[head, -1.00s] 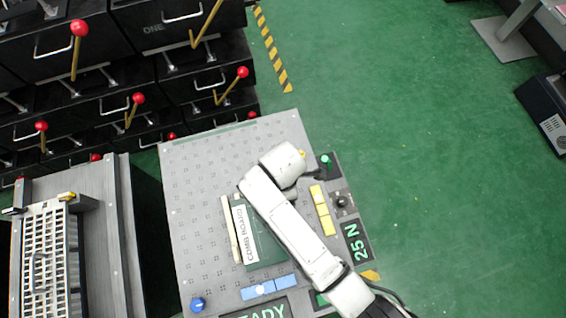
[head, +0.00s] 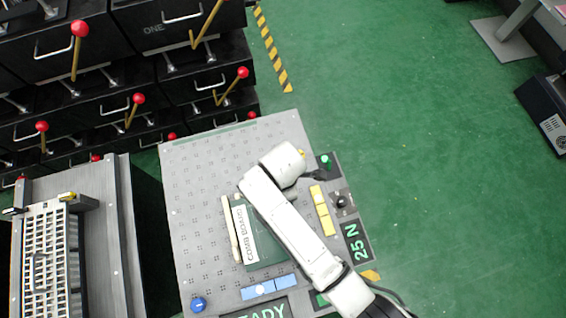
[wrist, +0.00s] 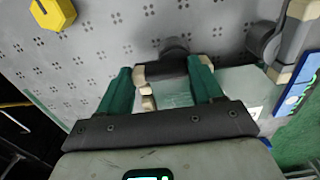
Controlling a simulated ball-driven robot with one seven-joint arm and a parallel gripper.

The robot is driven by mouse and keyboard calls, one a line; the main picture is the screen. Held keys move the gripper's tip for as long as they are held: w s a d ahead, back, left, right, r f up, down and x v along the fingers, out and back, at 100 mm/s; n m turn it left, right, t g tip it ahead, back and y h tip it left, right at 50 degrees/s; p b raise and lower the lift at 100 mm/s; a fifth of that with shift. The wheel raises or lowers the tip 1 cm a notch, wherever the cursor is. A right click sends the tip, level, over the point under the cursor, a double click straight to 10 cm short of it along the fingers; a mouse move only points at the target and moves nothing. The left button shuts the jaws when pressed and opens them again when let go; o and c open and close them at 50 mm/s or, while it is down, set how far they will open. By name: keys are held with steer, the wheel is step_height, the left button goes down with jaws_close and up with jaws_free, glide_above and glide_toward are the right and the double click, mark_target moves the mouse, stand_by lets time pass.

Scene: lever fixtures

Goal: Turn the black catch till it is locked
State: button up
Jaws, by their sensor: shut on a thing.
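My gripper (wrist: 172,75) has green fingers and pale tips. In the wrist view it is shut on the black catch (wrist: 175,64), a dark piece that lies across between the tips, close to the grey perforated plate. A dark round part of it shows just beyond the tips. Its lower side is partly hidden by the fingers, and I cannot tell whether it is locked. In the head view my arm's white end covers the gripper and the catch.
A yellow six-sided knob (wrist: 53,14) stands on the plate at the upper left of the wrist view. A dark part with a pale bar (wrist: 292,50) stands at right. The grey bench (head: 195,180) carries a green board (head: 262,252), yellow blocks (head: 322,210) and a blue knob (head: 198,304).

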steer(key=shift+r, duration=0.1)
steer(key=m+p, duration=0.3)
steer(key=p, duration=0.1)
steer(key=shift+d+r+m, duration=0.15)
steer(key=shift+d+m, duration=0.2)
steer(key=shift+m, duration=0.05)
steer(key=m+p, duration=0.1)
steer(key=m, duration=0.1)
steer(key=m+p, duration=0.2)
steer(key=m, duration=0.1)
steer(key=shift+s+d, duration=0.15)
steer(key=shift+d, duration=0.25)
steer(key=m, duration=0.1)
steer(key=m+p, duration=0.1)
steer(key=m, duration=0.1)
steer(key=m+p, duration=0.1)
steer(key=shift+s+d+m, duration=0.25)
steer(key=shift+m, duration=0.15)
steer(key=shift+s+d+f+m+p, duration=0.15)
steer(key=shift+m+p, duration=0.3)
steer(key=shift+m, duration=0.55)
steer(key=shift+s+f+m+p, duration=0.1)
steer(key=shift+m+p, duration=0.3)
steer(key=shift+m, duration=0.6)
steer(key=o, duration=1.1)
steer(key=shift+c, duration=0.2)
